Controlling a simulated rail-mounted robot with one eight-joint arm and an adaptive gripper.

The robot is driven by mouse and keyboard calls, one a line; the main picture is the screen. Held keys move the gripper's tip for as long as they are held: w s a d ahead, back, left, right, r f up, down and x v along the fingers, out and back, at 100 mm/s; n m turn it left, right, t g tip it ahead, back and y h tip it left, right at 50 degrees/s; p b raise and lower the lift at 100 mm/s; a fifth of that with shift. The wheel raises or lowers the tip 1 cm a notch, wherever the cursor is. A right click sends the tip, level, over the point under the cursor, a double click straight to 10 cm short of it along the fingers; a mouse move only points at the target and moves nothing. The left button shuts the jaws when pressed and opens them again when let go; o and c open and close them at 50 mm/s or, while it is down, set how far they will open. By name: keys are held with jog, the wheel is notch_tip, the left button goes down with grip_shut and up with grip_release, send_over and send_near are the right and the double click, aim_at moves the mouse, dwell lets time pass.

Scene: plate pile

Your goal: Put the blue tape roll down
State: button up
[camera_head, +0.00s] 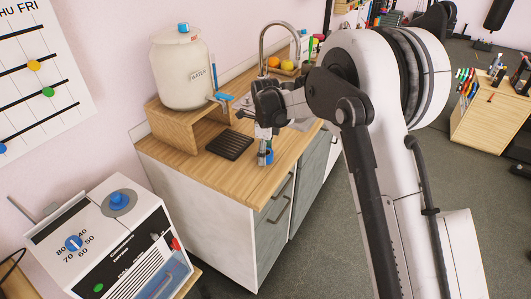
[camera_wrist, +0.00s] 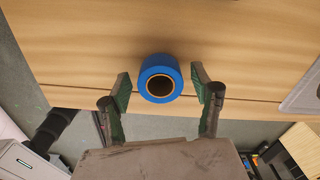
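The blue tape roll (camera_wrist: 146,77) is a short blue ring with a tan core and a dark hole. In the wrist view it appears to rest on the wooden counter (camera_wrist: 80,40), close to the front edge. My gripper (camera_wrist: 161,86) has one green-padded finger on each side of the roll, with a narrow gap showing on both sides, so it looks open. In the head view my gripper (camera_head: 265,140) points down over the counter's front part, and the blue roll (camera_head: 269,157) shows partly hidden at its fingertips.
A dark ribbed mat (camera_head: 230,145) lies left of my gripper. Behind it a white water dispenser (camera_head: 182,70) stands on a wooden stand (camera_head: 180,128). A tap (camera_head: 263,45) rises farther back. Bare counter lies in front of the mat. A heater-like white box (camera_head: 120,240) stands at lower left.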

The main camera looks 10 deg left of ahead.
notch_tip(320, 180, up, 12)
jog(key=s+d+r+n+t, duration=0.2)
jog(key=s+d+r+n, duration=0.35)
jog(key=d, duration=0.55)
jog(key=s+d+r+n+t, duration=0.1)
jog(key=s+d+r+n, duration=0.2)
jog(key=s+d+r, duration=0.6)
jog(key=s+d+f+n+t, duration=0.2)
jog(key=s+d+n, duration=0.3)
jog(key=s+d, duration=0.3)
jog(key=s+d+f+n+t, duration=0.2)
jog(key=s+d+f+n, duration=0.2)
jog(key=s+d, duration=0.5)
jog(key=s+n, duration=0.1)
jog(key=s, duration=0.1)
jog(key=shift+s+d+f, duration=0.15)
jog(key=shift+s+d, duration=0.05)
jog(key=shift+s, duration=0.15)
notch_tip(320, 180, down, 3)
jog(key=b, duration=0.3)
